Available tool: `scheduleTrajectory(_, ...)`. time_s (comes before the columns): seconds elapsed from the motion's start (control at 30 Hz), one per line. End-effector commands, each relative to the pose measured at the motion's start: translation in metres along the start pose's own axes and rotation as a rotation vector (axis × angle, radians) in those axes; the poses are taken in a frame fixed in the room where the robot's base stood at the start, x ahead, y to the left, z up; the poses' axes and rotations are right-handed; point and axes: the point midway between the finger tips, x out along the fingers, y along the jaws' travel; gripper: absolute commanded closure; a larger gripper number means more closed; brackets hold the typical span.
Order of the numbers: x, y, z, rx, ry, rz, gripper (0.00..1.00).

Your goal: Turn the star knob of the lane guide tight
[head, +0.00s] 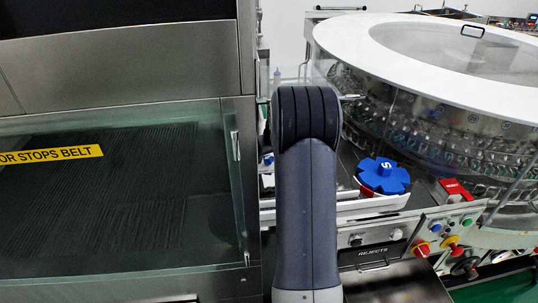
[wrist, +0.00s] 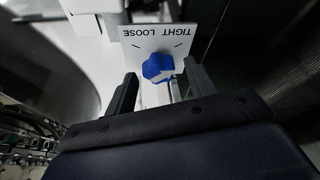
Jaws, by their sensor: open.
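A pale mark shows on the knob's face. My gripper (wrist: 160,82) is open, with one dark finger left of the knob and the other close to its right side. The knob sits between or just beyond the fingertips; I cannot tell whether either finger touches it. In the head view my own arm stands in the middle, and I cannot make out the gripper or this knob there.
A large blue star wheel (head: 383,175) stands right of my arm in the head view. The round washer (head: 450,60) fills the right, and a glass-fronted cabinet (head: 120,190) fills the left.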

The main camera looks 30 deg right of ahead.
Motion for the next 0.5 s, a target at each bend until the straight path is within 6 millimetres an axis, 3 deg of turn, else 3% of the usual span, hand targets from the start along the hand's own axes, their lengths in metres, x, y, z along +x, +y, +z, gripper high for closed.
scheduleTrajectory(0.17, -0.0001, -0.0002, -0.0001, 0.000, 0.000, 0.000, 0.49)
scheduleTrajectory(0.5, -0.0004, -0.0002, -0.0001, 0.000, 0.000, 0.000, 0.77)
